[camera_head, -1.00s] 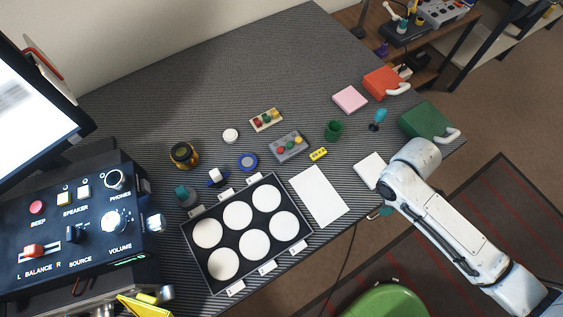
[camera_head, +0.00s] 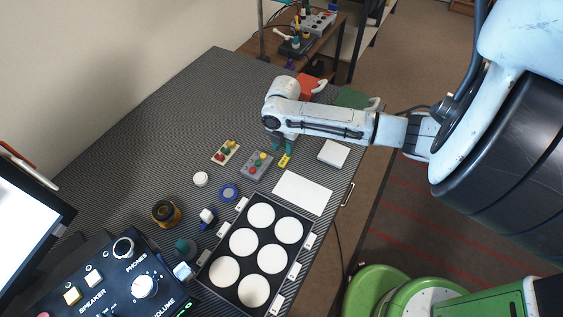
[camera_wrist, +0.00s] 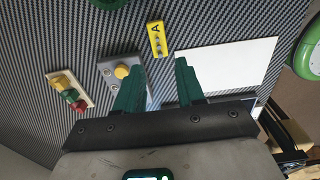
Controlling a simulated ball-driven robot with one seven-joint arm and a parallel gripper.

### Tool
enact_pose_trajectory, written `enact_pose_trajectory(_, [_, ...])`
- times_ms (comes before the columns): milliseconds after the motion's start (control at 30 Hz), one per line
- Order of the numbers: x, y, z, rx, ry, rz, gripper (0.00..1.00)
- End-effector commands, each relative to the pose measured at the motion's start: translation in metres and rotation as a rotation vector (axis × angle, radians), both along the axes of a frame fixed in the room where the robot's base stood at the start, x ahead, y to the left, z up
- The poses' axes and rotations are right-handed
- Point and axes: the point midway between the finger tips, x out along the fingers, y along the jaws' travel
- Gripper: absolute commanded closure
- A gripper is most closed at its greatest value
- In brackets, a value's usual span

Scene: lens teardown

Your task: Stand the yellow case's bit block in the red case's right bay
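The red case (camera_head: 309,84) stands at the far right of the table, partly behind my arm; its bays cannot be made out. No yellow case can be identified now. Two blocks with coloured pieces lie mid-table: a grey one (camera_head: 256,166) and a cream one (camera_head: 225,151); I cannot tell which, if either, is the yellow case's bit block. My gripper (camera_wrist: 160,83) is open and empty above the table, fingers pointing down. In the wrist view the left finger partly covers the grey block (camera_wrist: 122,69); the cream block (camera_wrist: 70,91) lies further left.
A yellow tag (camera_wrist: 157,39) marked A lies beside the grey block. A white sheet (camera_head: 302,193), a white pad (camera_head: 334,152) and a black tray (camera_head: 208,268) with white discs lie nearby. A green case (camera_head: 350,98) stands beside the red one. The back left table is clear.

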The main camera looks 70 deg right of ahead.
Motion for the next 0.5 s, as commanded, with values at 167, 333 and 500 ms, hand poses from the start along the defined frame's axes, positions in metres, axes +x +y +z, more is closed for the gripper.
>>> enact_pose_trajectory(167, [0.0, 0.0, -0.013, -0.001, 0.001, 0.0, 0.62])
enact_pose_trajectory(333, [0.0, -0.003, -0.028, 0.002, 0.003, -0.002, 0.62])
enact_pose_trajectory(500, [0.0, -0.006, -0.051, 0.002, 0.003, -0.002, 0.62])
